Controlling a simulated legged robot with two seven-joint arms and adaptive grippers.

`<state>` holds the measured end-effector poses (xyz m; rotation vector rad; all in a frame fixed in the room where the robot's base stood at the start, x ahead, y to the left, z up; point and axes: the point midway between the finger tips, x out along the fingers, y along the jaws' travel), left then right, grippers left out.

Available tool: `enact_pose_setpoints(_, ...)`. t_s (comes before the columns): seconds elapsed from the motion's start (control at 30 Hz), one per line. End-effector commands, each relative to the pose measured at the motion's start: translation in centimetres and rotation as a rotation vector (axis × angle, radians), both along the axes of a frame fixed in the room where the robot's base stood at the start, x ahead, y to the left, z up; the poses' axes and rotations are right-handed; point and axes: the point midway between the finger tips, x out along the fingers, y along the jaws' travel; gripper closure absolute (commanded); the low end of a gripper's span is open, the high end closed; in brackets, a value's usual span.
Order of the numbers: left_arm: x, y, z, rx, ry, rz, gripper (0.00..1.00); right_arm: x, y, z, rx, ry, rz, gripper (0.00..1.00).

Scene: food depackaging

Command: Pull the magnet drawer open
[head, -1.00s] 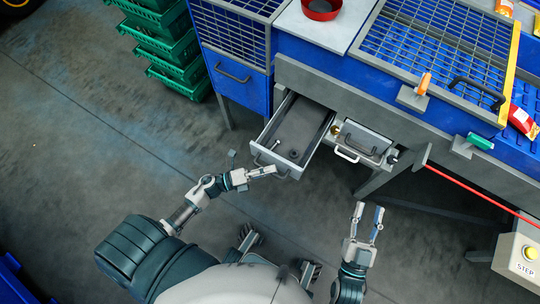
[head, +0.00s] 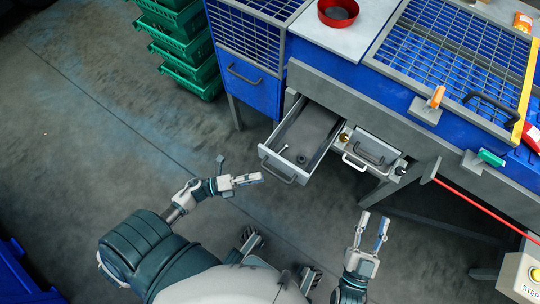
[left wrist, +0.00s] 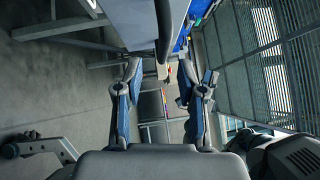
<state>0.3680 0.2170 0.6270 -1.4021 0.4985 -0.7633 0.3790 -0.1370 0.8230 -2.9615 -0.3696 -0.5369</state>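A grey drawer (head: 322,152) under the blue workbench stands pulled well out. Its bar handle (head: 278,173) is on its front. A second, shorter drawer unit with a handle (head: 356,164) sits to its right, standing out only a little. No label shows which is the magnet drawer. My left gripper (head: 261,178) is just left of the open drawer's handle, apart from it. In the left wrist view its two fingers (left wrist: 163,80) are spread with nothing gripped, and a dark bar, likely the handle, shows beyond. My right gripper (head: 376,216) is open and empty, below the drawers.
A stack of green crates (head: 185,45) stands at the upper left. A red bowl (head: 338,12) and wire grids are on the bench. A red bar (head: 480,205) and a stop box (head: 525,275) are at the right. The floor left of the drawer is clear.

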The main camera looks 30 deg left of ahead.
Motion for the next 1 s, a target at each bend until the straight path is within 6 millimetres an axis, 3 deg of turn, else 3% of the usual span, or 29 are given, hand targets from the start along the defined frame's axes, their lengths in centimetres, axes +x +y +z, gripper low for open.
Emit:
enact_pose_setpoints(0.1,-1.7,1.8,-0.5,0.003,0.004,0.001,0.61,0.0,0.0,0.0,0.000,0.001,0.000,0.60)
enact_pose_setpoints(0.3,-3.2,3.5,-0.8,0.001,0.003,0.000,0.61,0.0,0.0,0.0,0.000,0.001,0.000,0.60)
enact_pose_setpoints(1.0,-3.2,3.9,-0.7,-0.006,0.009,0.013,0.61,0.2,0.0,-0.2,-0.004,0.010,0.000,0.60)
